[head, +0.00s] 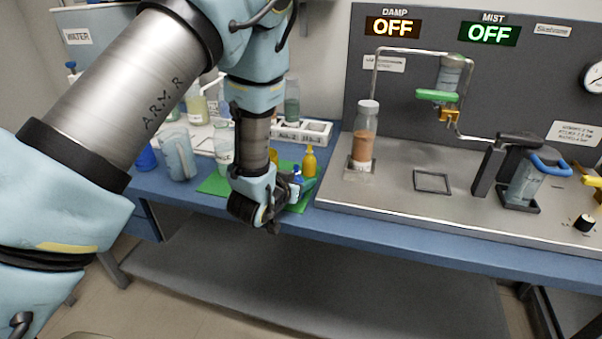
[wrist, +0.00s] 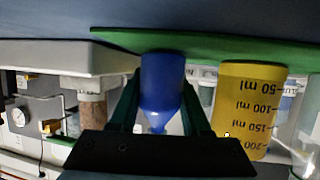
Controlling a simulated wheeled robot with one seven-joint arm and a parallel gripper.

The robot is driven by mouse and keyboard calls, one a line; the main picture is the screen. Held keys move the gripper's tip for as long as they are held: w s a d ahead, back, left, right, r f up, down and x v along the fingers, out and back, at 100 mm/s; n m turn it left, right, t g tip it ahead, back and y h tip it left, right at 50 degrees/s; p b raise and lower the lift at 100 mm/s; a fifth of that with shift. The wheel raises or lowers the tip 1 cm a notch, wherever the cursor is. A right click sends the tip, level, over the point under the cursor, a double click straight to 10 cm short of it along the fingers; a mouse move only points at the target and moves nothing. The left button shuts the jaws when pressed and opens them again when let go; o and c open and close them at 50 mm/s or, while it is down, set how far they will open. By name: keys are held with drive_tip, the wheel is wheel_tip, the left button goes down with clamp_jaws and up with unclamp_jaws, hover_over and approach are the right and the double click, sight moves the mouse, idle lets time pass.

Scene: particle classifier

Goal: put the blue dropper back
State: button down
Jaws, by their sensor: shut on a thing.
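The blue dropper (wrist: 162,85) sits between the two green fingers of my gripper (wrist: 160,115) in the wrist view, which looks upside down. Its base is at or very near the green mat (wrist: 200,45); I cannot tell if it touches. In the head view my gripper (head: 303,187) is low over the right part of the green mat (head: 213,185), shut on the blue dropper (head: 297,173), which is partly hidden. A yellow dropper bottle (head: 309,162) stands just behind it. A yellow measuring container (wrist: 248,105) is beside the dropper in the wrist view.
A white rack (head: 318,130) is behind the mat. A clear pitcher (head: 180,155) and a beaker (head: 223,150) stand to the left. The metal tray (head: 400,205) on the right holds a tall bottle (head: 362,145) and a black square frame (head: 432,181). The bench's front edge is close.

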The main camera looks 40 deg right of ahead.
drive_tip(key=shift+f, duration=0.1)
drive_tip(key=shift+c, duration=1.8)
unclamp_jaws()
drive_tip(key=shift+r, duration=0.2)
drive_tip(key=shift+s+a, duration=0.15)
drive_tip(key=shift+a, duration=0.2)
drive_tip(key=v, duration=0.3)
drive_tip(key=b+v, duration=0.1)
drive_tip(key=v, duration=0.5)
drive_tip(key=shift+r+b, duration=0.3)
drive_tip(key=shift+r, duration=0.1)
drive_tip(key=p, duration=0.2)
drive_tip(key=a+p, duration=0.1)
drive_tip(key=p, duration=0.1)
drive_tip(key=shift+s+r, duration=0.15)
drive_tip(key=shift+r, duration=0.1)
drive_tip(key=shift+s+a+p, duration=0.2)
drive_tip(key=shift+a+p, duration=0.2)
drive_tip(key=shift+p, duration=0.7)
